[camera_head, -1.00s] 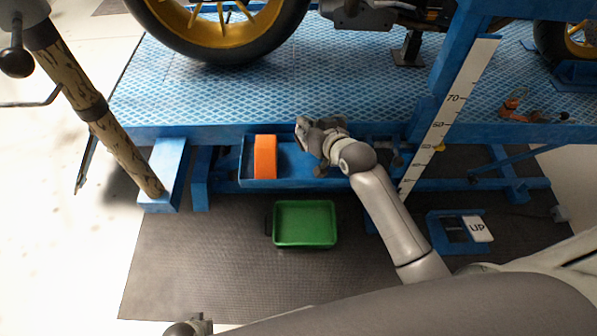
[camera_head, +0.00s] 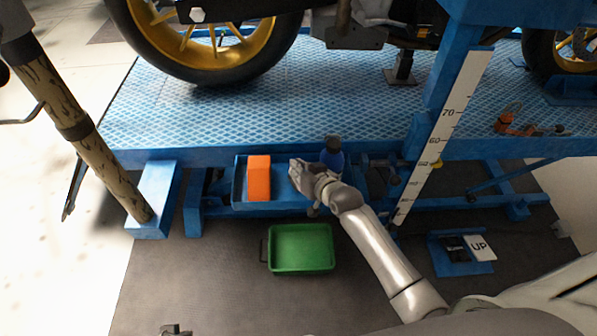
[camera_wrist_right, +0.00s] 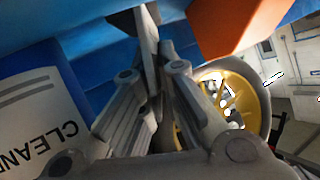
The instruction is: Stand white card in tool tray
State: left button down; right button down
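The tool tray (camera_head: 284,204) is a long blue tray under the near edge of the lift platform. My right gripper (camera_head: 298,174) is over its middle, right of an orange block. A blue bottle (camera_head: 331,155) with a dark cap stands just right of the gripper. Its white label with black letters shows close up in the right wrist view (camera_wrist_right: 35,125). Only a bit of my left gripper (camera_head: 175,331) shows at the bottom edge.
The orange block (camera_head: 259,178) stands in the tray's left part. A green bin (camera_head: 301,268) is on the dark mat below. The blue lift platform (camera_head: 230,115) carries a motorcycle. A white ruler (camera_head: 443,135) stands right. A pedal box (camera_head: 461,258) marked UP is lower right.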

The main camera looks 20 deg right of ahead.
pick_arm(q)
jog(key=shift+r, duration=0.25)
pick_arm(e)
jog(key=shift+f, duration=0.1)
jog(key=shift+f, duration=0.15)
jog(key=c, duration=1.6)
grip_release()
jog(key=shift+c, duration=0.2)
pick_arm(q)
jog(key=shift+r, duration=0.1)
